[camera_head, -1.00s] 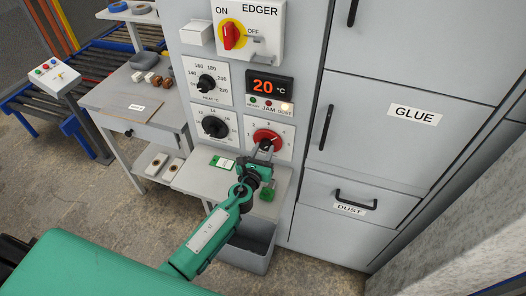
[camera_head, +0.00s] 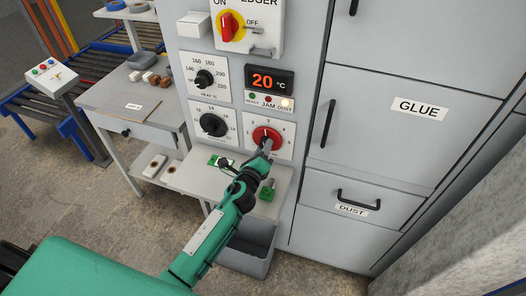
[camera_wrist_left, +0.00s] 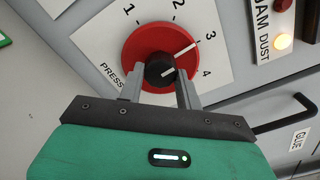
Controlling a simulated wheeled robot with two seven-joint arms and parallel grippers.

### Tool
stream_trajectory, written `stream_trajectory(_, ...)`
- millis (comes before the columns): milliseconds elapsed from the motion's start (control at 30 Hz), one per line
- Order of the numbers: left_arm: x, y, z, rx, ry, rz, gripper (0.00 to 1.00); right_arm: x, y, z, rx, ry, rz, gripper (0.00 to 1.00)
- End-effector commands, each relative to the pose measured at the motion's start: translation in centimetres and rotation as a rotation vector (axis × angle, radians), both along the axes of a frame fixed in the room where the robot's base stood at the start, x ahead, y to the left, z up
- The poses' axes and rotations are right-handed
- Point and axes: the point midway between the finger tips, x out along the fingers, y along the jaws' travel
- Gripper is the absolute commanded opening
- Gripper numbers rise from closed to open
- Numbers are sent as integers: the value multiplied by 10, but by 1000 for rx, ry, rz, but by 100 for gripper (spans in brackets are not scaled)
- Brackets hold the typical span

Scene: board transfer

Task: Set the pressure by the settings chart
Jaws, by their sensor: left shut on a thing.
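The red pressure dial (camera_head: 274,131) with a black centre knob is on the cabinet front in the head view. In the left wrist view the dial (camera_wrist_left: 138,48) carries the numbers 1 to 4 around it, and the white pointer line on the knob (camera_wrist_left: 158,71) points at about 3. My left gripper (camera_head: 266,148) is shut on the black knob, one finger on each side, as the left wrist view (camera_wrist_left: 160,88) shows. I cannot make out a settings chart for certain. My right gripper is not in view.
Heat (camera_head: 205,78) and lower black (camera_head: 213,124) dials are left of the red one. A display (camera_head: 268,80) reads 20 °C, with a lit DUST lamp below. A shelf (camera_head: 190,180) with small green items lies underneath, above a grey bin (camera_head: 248,250). GLUE and DUST doors are right.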

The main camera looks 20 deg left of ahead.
Motion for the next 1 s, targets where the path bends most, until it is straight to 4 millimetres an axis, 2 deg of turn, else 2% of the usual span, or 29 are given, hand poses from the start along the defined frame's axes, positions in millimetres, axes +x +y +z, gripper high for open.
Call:
stream_trajectory(500, -1, 0, -1, -457, 18, 2, 12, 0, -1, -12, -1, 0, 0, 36)
stream_trajectory(700, -1, 0, -1, -577, 22, 2, 12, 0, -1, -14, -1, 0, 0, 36)
stream_trajectory(1000, -1, 0, -1, -664, 26, 1, 12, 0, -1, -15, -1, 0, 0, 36)
